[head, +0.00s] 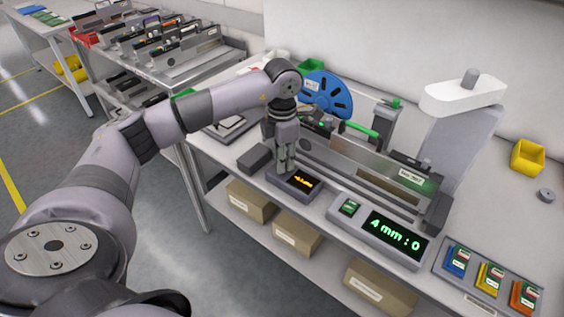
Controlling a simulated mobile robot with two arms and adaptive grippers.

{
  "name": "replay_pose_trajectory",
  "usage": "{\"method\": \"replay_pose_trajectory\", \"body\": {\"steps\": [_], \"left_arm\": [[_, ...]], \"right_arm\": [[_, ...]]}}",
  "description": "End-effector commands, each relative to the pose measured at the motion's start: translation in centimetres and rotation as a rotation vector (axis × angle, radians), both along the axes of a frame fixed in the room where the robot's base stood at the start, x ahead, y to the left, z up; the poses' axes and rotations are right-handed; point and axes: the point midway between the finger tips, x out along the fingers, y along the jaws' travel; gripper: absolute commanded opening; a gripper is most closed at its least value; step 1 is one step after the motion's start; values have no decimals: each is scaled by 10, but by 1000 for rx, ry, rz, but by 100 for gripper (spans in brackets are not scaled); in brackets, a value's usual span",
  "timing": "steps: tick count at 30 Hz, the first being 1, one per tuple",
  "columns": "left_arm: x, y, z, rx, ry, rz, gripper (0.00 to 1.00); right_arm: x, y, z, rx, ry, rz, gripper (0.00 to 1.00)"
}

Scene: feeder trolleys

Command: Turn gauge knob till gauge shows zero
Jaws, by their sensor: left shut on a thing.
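The gauge (310,194) is a small dark box near the front of the bench, with an orange lit display (301,182) too small to read. My left gripper (284,167) points straight down over the gauge's back left part. Its fingers are shut on the gauge knob, which they hide. My right gripper is not in view.
A grey unit right of the gauge has a green display (394,240) reading "4 mm : 0". A feeder (370,170) with a blue reel (325,94) stands behind the gauge. Coloured blocks (490,280) sit in a tray at right. Cardboard boxes (297,238) lie on the shelf below.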

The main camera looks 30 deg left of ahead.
Motion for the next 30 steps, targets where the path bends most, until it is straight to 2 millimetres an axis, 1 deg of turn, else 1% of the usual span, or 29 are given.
{"method": "replay_pose_trajectory", "body": {"steps": [1,6,15,22,30], "left_arm": [[1,0,-1,-1,-5,-40,0],[1,0,-1,0,-4,-178,0],[1,0,0,0,-5,-347,0],[1,0,1,0,-5,-405,0],[1,0,2,0,-5,-417,0]], "right_arm": [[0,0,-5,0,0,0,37],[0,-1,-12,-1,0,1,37],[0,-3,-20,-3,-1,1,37],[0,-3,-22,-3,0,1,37],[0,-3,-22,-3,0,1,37]]}}
